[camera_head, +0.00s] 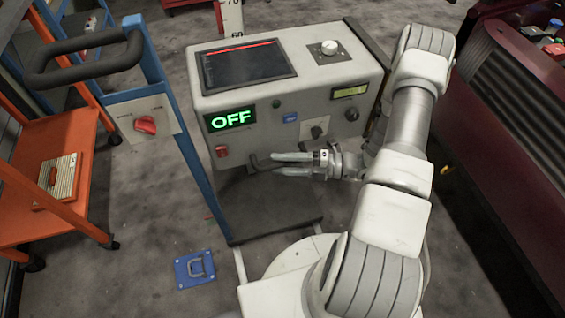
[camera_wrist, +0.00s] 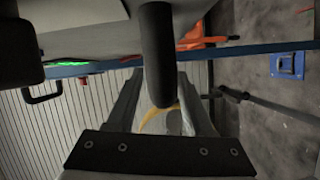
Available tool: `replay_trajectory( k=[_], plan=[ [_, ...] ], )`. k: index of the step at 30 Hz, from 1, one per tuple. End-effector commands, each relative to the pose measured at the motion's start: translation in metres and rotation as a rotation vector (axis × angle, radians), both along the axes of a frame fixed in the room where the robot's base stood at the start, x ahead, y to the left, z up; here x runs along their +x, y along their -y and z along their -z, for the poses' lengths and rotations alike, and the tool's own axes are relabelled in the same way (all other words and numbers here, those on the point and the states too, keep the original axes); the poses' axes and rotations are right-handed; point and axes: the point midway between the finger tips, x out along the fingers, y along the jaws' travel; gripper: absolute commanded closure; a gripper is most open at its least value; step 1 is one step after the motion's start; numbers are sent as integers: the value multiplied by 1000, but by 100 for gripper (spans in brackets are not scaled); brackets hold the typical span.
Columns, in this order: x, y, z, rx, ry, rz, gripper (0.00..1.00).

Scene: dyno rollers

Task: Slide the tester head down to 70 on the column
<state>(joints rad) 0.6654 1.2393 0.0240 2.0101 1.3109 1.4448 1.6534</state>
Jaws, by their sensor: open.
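A beige box (camera_head: 290,112) with a screen, a green "OFF" display and several knobs appears to be the tester head. A white scale column (camera_head: 231,18) rises behind it, cut off by the top edge. Its marks 70 and 60 show above the box. The pointer or exact height reading is not visible. My gripper (camera_head: 275,163) is at the low front of the box, beside a dark handle (camera_head: 256,162). In the wrist view, a dark round bar (camera_wrist: 157,55) lies between the open fingers of my gripper (camera_wrist: 158,85). I cannot tell if they touch it.
A blue post (camera_head: 170,110) with a black handle and red knob stands left of the box. An orange cart (camera_head: 50,180) is farther left. A blue floor plate (camera_head: 194,269) lies at the front. A dark red machine (camera_head: 510,110) is close on the right.

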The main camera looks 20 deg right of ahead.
Motion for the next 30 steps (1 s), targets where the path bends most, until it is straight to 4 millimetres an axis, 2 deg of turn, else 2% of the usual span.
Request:
replay_trajectory(
  k=[5, 8, 21, 27, 30],
  plan=[
    [-3, 8, -2, 1, 0, 2, 48],
    [-8, 22, -3, -1, 0, 4, 48],
    [-48, 119, -11, -2, 1, 4, 48],
    [-61, 150, -13, -2, 1, 2, 48],
    [-64, 157, -13, 0, 0, 1, 48]
  ],
)
